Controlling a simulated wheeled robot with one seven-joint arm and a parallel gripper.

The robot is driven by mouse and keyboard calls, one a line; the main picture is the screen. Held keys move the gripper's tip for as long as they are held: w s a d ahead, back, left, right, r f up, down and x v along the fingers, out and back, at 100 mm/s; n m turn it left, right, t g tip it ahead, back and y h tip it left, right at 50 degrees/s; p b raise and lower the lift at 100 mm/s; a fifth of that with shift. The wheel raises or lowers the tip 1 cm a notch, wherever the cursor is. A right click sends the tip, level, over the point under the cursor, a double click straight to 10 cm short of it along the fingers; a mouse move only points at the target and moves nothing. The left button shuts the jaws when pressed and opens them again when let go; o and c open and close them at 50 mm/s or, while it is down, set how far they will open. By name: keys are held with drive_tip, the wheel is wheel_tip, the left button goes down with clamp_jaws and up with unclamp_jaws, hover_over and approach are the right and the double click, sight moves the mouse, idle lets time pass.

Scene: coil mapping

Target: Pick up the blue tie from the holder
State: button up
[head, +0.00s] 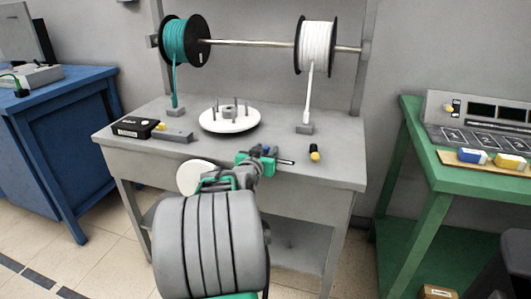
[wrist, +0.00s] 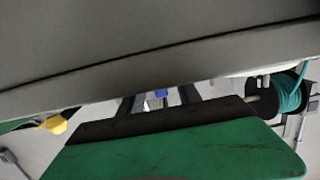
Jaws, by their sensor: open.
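A small blue piece (head: 267,149), which looks like the blue tie, shows just behind my gripper at the front of the grey table. In the wrist view the blue tie (wrist: 162,93) lies between the two dark fingers of my gripper (wrist: 157,99). My gripper (head: 268,160) is open, low over the table's front part. Whether the fingers touch the blue piece cannot be told. Its holder is hidden behind my gripper. A black holder with a yellow top (head: 314,153) stands to the right; its yellow part (wrist: 55,124) shows at left in the wrist view.
The grey table (head: 345,170) carries a white disc with pegs (head: 230,119) and a black box (head: 135,127). A teal spool (head: 180,40) and a white spool (head: 314,46) hang on a rod above. A green table (head: 425,165) stands at right, a blue cabinet (head: 55,130) at left.

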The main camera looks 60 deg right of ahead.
clamp_jaws()
idle(0.3)
drive_tip(key=shift+r, duration=0.15)
idle(0.3)
